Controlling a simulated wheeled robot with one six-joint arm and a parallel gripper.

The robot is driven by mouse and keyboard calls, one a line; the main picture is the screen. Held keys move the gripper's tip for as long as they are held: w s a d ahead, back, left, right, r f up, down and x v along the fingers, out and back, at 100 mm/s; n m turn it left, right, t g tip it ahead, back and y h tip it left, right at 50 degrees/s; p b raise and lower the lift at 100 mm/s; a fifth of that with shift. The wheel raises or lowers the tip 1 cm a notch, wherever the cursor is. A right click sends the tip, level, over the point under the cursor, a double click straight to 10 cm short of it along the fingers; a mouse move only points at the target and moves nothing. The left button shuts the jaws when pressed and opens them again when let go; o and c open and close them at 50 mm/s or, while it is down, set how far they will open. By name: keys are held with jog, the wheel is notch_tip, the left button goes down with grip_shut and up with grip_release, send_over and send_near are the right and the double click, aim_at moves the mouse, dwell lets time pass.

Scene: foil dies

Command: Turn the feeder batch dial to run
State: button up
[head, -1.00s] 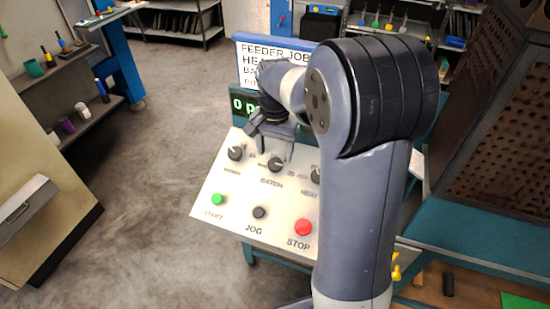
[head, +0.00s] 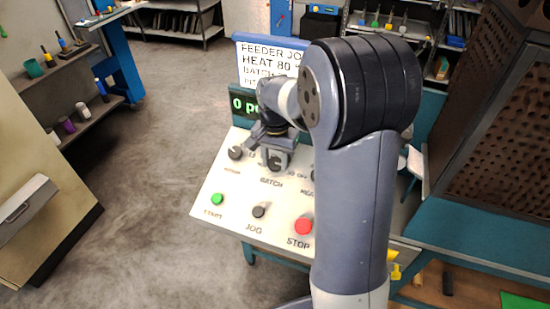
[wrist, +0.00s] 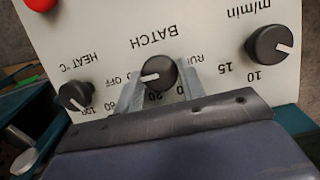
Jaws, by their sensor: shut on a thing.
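The batch dial (wrist: 159,74) is a black knob with a white pointer line, on the pale sloped panel (wrist: 100,25) above its BATCH label in the head view. In the wrist view, where the panel appears upside down, the pointer is turned toward the OFF side, and RUN is printed on the other side. My gripper (wrist: 158,85) has a grey finger on each side of the dial and is shut on it. In the head view the dial (head: 275,163) is partly covered by my gripper (head: 273,160).
Two similar black knobs flank the dial: the HEAT knob (wrist: 75,95) and the m/min knob (wrist: 267,45). Green start (head: 217,199), black jog (head: 259,212) and red stop (head: 303,226) buttons sit in front. A green display (head: 243,104) and a white job sign (head: 262,62) stand behind.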

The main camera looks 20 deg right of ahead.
jog(key=shift+c, duration=1.4)
